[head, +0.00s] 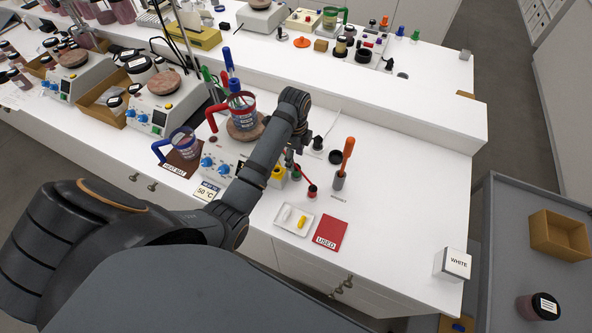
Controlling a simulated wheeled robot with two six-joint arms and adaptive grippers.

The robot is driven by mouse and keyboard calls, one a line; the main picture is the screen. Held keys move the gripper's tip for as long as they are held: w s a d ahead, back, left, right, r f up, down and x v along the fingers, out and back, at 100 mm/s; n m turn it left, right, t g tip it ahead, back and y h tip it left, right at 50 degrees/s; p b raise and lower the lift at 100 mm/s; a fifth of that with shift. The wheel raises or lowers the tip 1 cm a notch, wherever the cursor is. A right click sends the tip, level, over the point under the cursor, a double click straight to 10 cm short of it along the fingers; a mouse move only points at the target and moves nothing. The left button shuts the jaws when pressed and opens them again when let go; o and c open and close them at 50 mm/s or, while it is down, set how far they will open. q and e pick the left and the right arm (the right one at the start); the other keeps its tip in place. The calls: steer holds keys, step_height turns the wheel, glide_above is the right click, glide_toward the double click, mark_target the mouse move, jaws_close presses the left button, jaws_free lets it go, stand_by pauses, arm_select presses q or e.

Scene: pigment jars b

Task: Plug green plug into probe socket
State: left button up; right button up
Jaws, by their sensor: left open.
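A small green piece (296,175), which looks like the green plug, shows just below my left gripper (291,161), beside a yellow-topped part (278,173). My left gripper is open over this spot; whether its fingers touch the green piece is too small to tell. A red plug-like piece (312,191) on a dark lead lies just to the right. The probe socket cannot be made out; my left arm hides part of the hotplate unit (222,165) and the bench beside it. My right gripper is not in view.
A red-handled mug (238,108) stands on the hotplate, and a blue-handled mug (182,143) stands to its left. An orange-handled tool (347,150) stands upright in a grey holder. A white tray (281,228) and red USED mat (331,233) lie in front. The bench's right side is mostly clear.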

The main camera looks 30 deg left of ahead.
mark_target(297, 166)
arm_select(q)
steer(key=shift+w+d+f, duration=0.1)
steer(key=shift+f, duration=0.25)
steer(key=shift+w+f, duration=0.2)
steer(key=shift+d+f+p, duration=0.1)
steer(key=shift+f+p, duration=0.6)
steer(key=shift+p, duration=0.15)
step_height(297, 166, down, 3)
steer(key=shift+s+r+p, duration=0.1)
steer(key=shift+p, duration=0.25)
steer(key=shift+f, duration=0.5)
jaws_close()
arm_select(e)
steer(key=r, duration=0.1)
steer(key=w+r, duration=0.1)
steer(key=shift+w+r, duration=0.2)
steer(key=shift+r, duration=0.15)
